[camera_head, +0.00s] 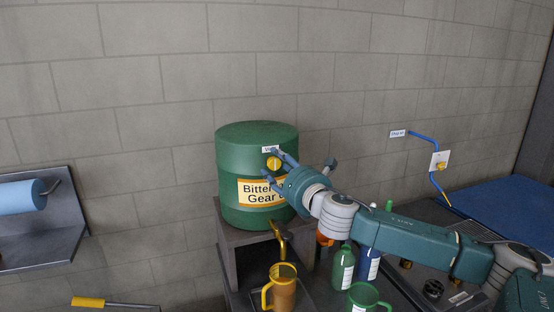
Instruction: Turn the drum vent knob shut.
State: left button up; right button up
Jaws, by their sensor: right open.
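The green drum (229,170) stands on a grey stand, with a yellow label that my arm partly covers. The drum vent knob (274,163) is a small yellow round knob high on the drum's front, below a small white tag. A dark line crosses the knob's face roughly upright. My right gripper (272,166) reaches in from the right, its fingers spread and open around the knob area. I cannot tell whether the fingers touch the knob. My left gripper is not in view.
A yellow-handled tap (280,238) sticks out below the drum, above an amber jug (282,290). A blue roll (20,195) hangs at the left. A blue air hose (424,143) is on the wall.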

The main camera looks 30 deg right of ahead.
jog(key=shift+w, duration=0.25)
jog(key=c, duration=1.1)
jog(key=shift+c, duration=0.2)
